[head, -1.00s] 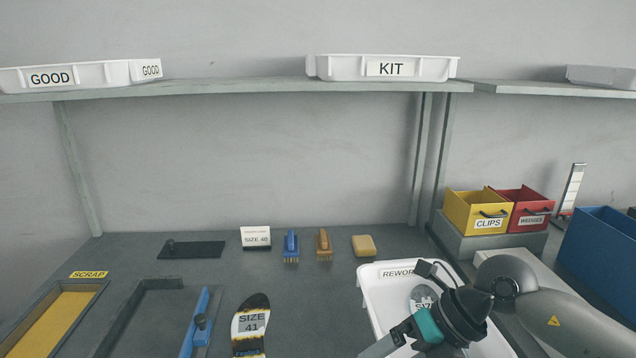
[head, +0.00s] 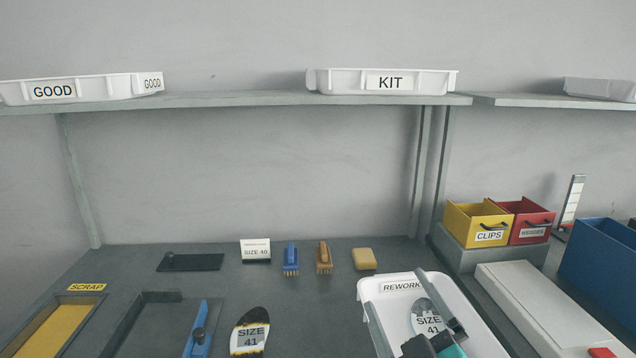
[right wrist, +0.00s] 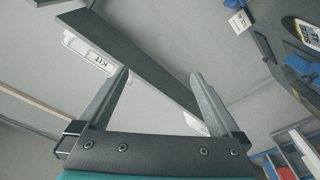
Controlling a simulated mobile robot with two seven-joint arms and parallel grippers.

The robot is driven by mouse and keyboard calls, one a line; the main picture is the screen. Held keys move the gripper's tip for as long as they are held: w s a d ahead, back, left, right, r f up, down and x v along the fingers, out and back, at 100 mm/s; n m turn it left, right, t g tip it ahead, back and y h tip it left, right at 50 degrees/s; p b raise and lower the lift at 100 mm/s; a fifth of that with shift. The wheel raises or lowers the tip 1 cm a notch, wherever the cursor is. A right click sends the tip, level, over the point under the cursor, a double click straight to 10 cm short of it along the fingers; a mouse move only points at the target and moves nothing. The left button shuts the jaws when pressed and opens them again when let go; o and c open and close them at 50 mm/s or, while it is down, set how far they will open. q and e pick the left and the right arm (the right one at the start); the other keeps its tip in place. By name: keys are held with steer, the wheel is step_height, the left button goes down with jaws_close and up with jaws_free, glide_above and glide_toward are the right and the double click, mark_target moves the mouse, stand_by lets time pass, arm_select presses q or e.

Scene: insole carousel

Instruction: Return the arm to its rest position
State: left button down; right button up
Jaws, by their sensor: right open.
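My right gripper (head: 393,289) is at the bottom right of the head view, over the white REWORK tray (head: 373,291). Its two fingers are spread and point away from me, with nothing between them. In the right wrist view the gripper (right wrist: 158,77) also shows parted, empty fingers, with the shelf and wall beyond them. An insole marked SIZE 41 (head: 427,310) lies in the REWORK tray, partly hidden by a finger. My left gripper is not in view.
Another SIZE 41 insole (head: 251,323) lies on the table. Two brushes (head: 291,257) and a yellow block (head: 365,259) sit behind. A KIT tray (head: 338,83) stands on the shelf. Right of the tray are a pale box (head: 535,300) and yellow and red bins (head: 476,219).

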steer(key=s+d+f+m+g+h, duration=0.25)
steer(key=s+f+g, duration=0.2)
steer(key=f, duration=0.35)
steer(key=s+d+f+m+g+h, duration=0.25)
steer(key=s+f+m+g, duration=0.2)
steer(key=f, duration=0.35)
steer(key=s+f+g+y, duration=0.2)
steer(key=s+f+g, duration=0.6)
steer(key=s, duration=0.6)
steer(key=s+f, duration=0.3)
steer(key=f, duration=2)
steer(key=s+d+f+g, duration=0.1)
steer(key=s+f, duration=1.1)
steer(key=s, duration=0.2)
steer(key=shift+d+f, duration=0.15)
steer(key=shift+d, duration=0.25)
